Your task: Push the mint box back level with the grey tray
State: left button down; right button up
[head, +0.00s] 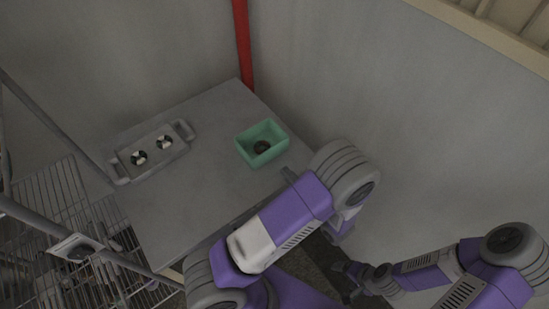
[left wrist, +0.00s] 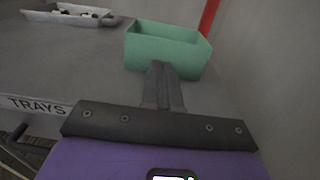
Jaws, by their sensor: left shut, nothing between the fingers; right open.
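The mint box (head: 268,157) is an open green box with a dark round thing inside, on the right part of the grey table. The grey tray (head: 156,169) has two handles and holds two black-and-white round things; it lies to the left. My left gripper (head: 288,174) is shut and empty, just below and right of the box. In the left wrist view its fingers (left wrist: 160,72) point at the near wall of the box (left wrist: 160,52); I cannot tell whether they touch. The tray (left wrist: 75,20) also shows there. My right gripper (head: 343,268) is open, low and off the table.
The table (head: 185,210) is clear between tray and box. A red pipe (head: 243,45) stands behind the far corner, and grey walls close in the back and right. A wire rack (head: 65,200) stands left of the table. The table's front edge carries a "TRAYS" label (left wrist: 38,105).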

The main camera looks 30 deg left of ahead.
aim_at(268, 153)
pick_arm(q)
jog(key=x, duration=0.7)
pick_arm(e)
jog(key=shift+f, duration=0.2)
